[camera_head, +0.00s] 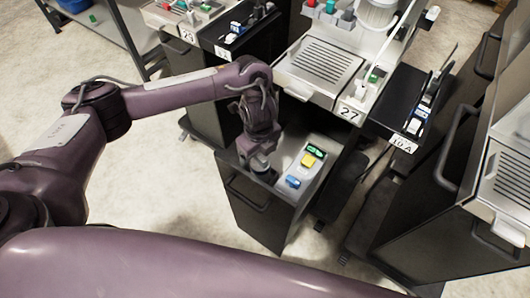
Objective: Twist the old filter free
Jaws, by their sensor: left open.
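My left gripper (260,158) is open and points down over the top of a low dark cabinet (270,212). A small greyish round part shows at its tips. I cannot tell whether that is the old filter or part of the gripper, nor whether the jaws touch anything. The gripper hides what lies directly under it. No filter can be clearly made out. My right gripper is not in view.
Right of the gripper, the cabinet top holds a green display (315,151), a yellow block (308,160) and a blue block (292,181). Dispenser 27 (318,66) stands behind. Dark cabinets crowd the right. Pale floor (170,205) is free at left.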

